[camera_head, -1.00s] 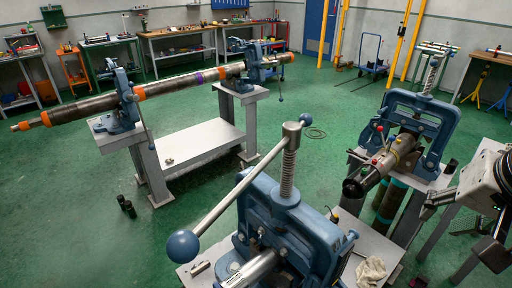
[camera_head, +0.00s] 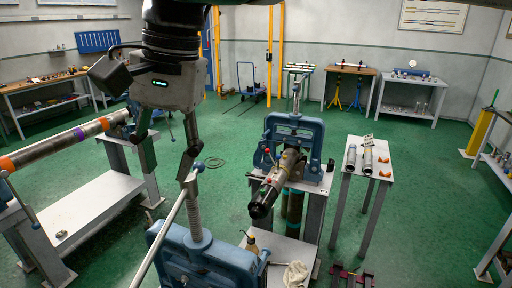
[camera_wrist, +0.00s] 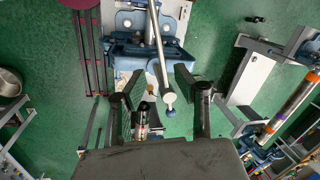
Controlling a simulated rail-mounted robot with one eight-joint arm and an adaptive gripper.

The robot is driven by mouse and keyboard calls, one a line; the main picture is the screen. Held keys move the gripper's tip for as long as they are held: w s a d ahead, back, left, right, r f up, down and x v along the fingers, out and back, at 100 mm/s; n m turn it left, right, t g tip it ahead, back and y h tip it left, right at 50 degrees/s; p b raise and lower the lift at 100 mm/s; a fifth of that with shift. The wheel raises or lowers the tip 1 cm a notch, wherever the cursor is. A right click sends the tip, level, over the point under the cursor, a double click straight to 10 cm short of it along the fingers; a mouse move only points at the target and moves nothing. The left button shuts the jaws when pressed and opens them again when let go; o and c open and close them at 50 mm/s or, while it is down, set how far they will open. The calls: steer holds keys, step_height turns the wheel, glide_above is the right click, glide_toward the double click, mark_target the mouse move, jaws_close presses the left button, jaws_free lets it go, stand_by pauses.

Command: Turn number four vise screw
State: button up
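The nearest blue vise (camera_head: 205,262) stands at the bottom of the head view, with an upright threaded screw (camera_head: 194,215) and a long steel handle bar (camera_head: 165,232). I see no number on it. My gripper (camera_head: 168,158) points down above this vise, near the screw's top. In the wrist view, my gripper (camera_wrist: 161,98) is open, its dark fingers apart. Contact cannot be told. My gripper partly hides the screw's top in the head view.
Another blue vise (camera_head: 295,143) holds a dark pipe (camera_head: 270,185) at the centre right. A long pipe (camera_head: 60,148) lies across the left bench. A small table (camera_head: 368,173) with metal parts stands right. A white cloth (camera_head: 295,275) lies beside the nearest vise. Green floor is open between benches.

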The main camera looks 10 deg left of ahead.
mark_target(167, 224)
steer(key=f, duration=0.3)
steer(key=a+f, duration=0.1)
steer(key=f, duration=0.3)
steer(key=a+f+p, duration=0.1)
steer(key=f, duration=0.3)
jaws_close()
